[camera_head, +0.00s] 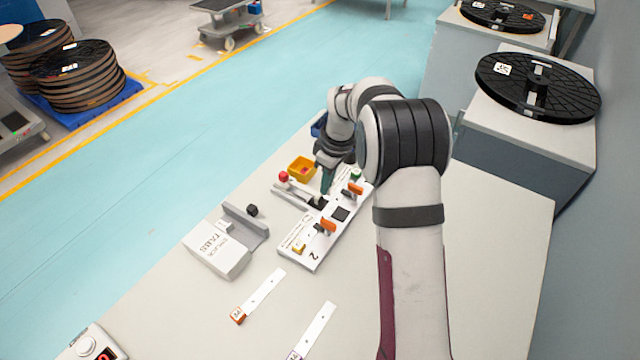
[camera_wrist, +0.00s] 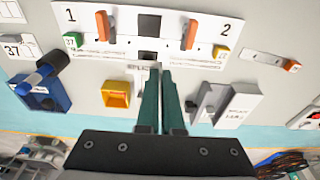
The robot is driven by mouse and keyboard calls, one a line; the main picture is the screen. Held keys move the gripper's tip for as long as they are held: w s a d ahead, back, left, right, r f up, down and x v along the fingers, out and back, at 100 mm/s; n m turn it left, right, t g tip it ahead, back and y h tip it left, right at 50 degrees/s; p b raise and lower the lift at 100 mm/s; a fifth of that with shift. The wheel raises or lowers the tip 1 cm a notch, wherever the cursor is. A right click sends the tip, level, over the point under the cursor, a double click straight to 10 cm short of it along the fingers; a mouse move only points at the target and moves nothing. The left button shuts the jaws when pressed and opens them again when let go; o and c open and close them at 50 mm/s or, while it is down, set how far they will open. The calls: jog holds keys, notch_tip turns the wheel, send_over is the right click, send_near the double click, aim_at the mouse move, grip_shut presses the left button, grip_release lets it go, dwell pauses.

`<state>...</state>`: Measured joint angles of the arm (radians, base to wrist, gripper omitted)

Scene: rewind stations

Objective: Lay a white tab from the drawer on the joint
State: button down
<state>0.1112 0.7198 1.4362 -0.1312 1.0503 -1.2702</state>
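My gripper (camera_head: 325,186) points down at the near-middle edge of the white splice board (camera_head: 300,254), by a black square pad (camera_head: 318,202). In the wrist view my gripper's green fingers (camera_wrist: 160,72) are close together with a narrow gap. I cannot tell whether anything thin is between them. A second black square (camera_wrist: 149,25) lies between two orange clamps, one at side 1 (camera_wrist: 103,25) and one at side 2 (camera_wrist: 190,33). I cannot make out the joint. The white TABS dispenser (camera_head: 218,255), with a grey channel part (camera_head: 246,225), stands left of the board. A small whitish piece shows at it.
A yellow bin (camera_head: 301,167) and a red knob (camera_head: 284,176) are close to the gripper. A blue device (camera_wrist: 42,92) stands beyond the bin. Black reels (camera_head: 538,88) stand at the right.

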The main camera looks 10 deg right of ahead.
jog(key=shift+f, duration=2.9)
jog(key=shift+f, duration=1.15)
jog(key=c, duration=1)
grip_release()
notch_tip(320, 180, up, 16)
jog(key=s+d, duration=0.1)
jog(key=shift+s+d+f, duration=0.2)
jog(key=shift+s+d, duration=0.15)
